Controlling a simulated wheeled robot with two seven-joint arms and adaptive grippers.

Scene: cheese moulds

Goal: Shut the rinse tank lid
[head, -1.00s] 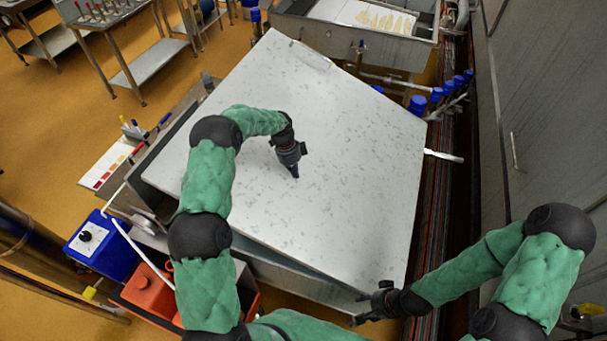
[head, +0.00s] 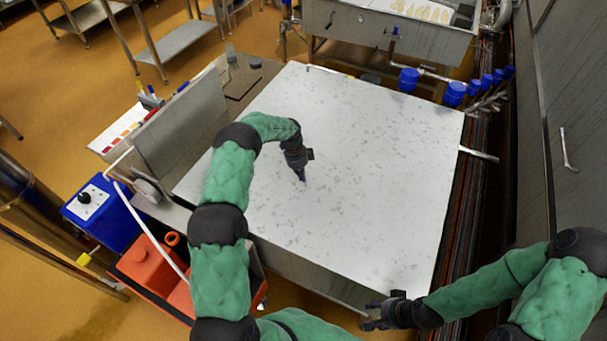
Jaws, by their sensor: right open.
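The rinse tank lid (head: 370,150) is a large pale, grey-speckled panel. It lies roughly level over the tank (head: 300,269), whose metal front wall shows below the lid's near edge. I cannot tell whether a thin gap is left under the edge. My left gripper (head: 301,178) points down at the lid's top, left of its middle, with its fingers together and holding nothing; its tips look at or very near the surface. My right gripper (head: 368,316) is open and empty, just off the lid's near right corner. The tank's inside is hidden.
A blue box with a dial (head: 90,206) and a red container (head: 150,266) stand at the left. An upright metal panel (head: 180,125) is beside the lid's left edge. Blue-capped valves (head: 455,92) and pipes line the back right. Another tank (head: 390,30) stands behind.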

